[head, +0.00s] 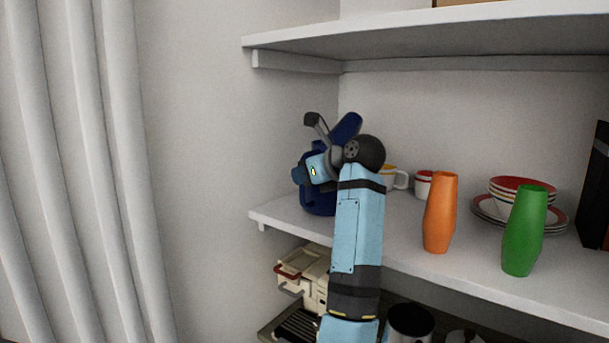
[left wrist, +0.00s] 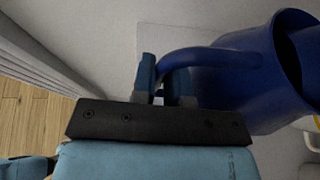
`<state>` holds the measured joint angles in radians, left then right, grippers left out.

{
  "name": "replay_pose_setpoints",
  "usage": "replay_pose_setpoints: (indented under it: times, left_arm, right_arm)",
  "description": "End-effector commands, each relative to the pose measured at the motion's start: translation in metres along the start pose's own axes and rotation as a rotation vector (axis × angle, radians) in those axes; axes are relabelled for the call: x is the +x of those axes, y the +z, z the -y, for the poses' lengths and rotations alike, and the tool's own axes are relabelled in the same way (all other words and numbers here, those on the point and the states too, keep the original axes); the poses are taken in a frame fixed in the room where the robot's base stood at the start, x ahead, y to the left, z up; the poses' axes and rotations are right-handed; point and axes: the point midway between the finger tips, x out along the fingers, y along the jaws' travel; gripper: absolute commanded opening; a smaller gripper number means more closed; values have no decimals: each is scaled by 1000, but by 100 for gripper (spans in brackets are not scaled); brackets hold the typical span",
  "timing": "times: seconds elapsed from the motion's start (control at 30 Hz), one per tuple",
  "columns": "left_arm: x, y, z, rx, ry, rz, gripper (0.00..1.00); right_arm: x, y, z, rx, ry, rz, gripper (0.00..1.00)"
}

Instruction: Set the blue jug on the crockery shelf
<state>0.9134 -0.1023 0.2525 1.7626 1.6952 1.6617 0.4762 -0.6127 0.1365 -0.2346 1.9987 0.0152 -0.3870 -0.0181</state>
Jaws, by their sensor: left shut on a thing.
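The blue jug (head: 320,200) is at the left end of the middle shelf (head: 410,262), which holds crockery. My arm and wrist hide part of it in the head view. Its base appears at the shelf surface, but I cannot tell whether it touches. My left gripper (head: 305,172) is at the jug's near left side. In the left wrist view the fingers (left wrist: 163,85) are shut on the handle of the jug (left wrist: 245,82), whose open mouth is at the right. My right gripper is not in view.
An orange vase (head: 440,212) and a green vase (head: 525,230) stand near the shelf's front edge. Cups (head: 424,184) and stacked bowls (head: 519,189) on plates are behind them. An upper shelf (head: 430,38) overhangs. A cream appliance (head: 305,275) sits below.

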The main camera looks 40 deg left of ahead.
Motion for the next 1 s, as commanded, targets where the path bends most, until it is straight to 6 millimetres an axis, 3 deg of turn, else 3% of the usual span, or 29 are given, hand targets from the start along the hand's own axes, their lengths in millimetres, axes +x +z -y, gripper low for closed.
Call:
replay_pose_setpoints:
  times: [0.43, 0.47, 0.53, 0.57, 0.9, 1.0]
  left_arm:
    - [3, -7, 0, -4, -2, 1, 0]
    - [2, -7, 0, -1, -1, 0, 20]
    - [2, -6, 0, -1, 0, 0, 36]
    - [2, -6, 0, -1, 0, 0, 39]
    - [1, -1, 0, -1, 0, 1, 39]
    - [-12, -5, 1, -2, -5, -1, 39]
  right_arm:
    - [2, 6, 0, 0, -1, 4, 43]
    - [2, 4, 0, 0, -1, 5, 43]
    - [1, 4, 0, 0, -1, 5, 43]
    - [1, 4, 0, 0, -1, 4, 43]
    - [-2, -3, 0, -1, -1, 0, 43]
    - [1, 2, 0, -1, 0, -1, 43]
